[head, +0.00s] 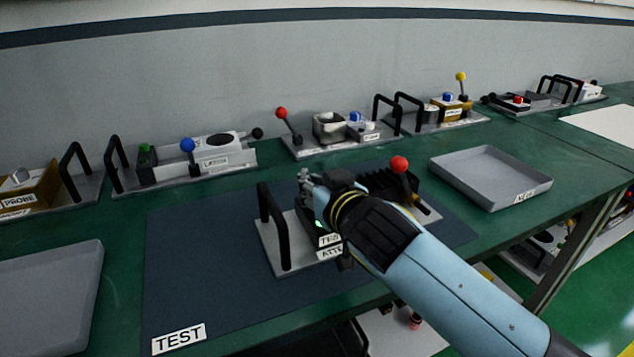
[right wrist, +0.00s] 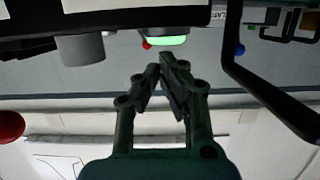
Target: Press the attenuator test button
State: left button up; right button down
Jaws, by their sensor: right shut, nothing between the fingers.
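The attenuator (head: 275,243) stands on the dark mat marked TEST (head: 200,270). It has a black handle at its left end and a red-knobbed lever (head: 399,164) at its right. My right gripper (head: 306,178) is over the device, shut and empty, and my arm hides much of the device's middle. A small green-lit spot (head: 319,224) shows beside the wrist, above the partly hidden labels. In the right wrist view, a glowing green button (right wrist: 167,40) lies just beyond the closed fingertips (right wrist: 163,62). Contact cannot be told. My left gripper is out of view.
A grey tray marked NEXT or similar (head: 480,184) lies right of the mat. Another grey tray (head: 50,300) is at the left. Several devices with handles and knobbed levers line the back, including one with a blue knob (head: 188,145). The left part of the mat is clear.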

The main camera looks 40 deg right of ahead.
pick_arm(q)
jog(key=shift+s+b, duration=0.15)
jog(key=shift+b, duration=0.45)
pick_arm(e)
jog(key=r+v, duration=0.1)
jog(key=v, duration=0.9)
jog(key=shift+r, duration=0.35)
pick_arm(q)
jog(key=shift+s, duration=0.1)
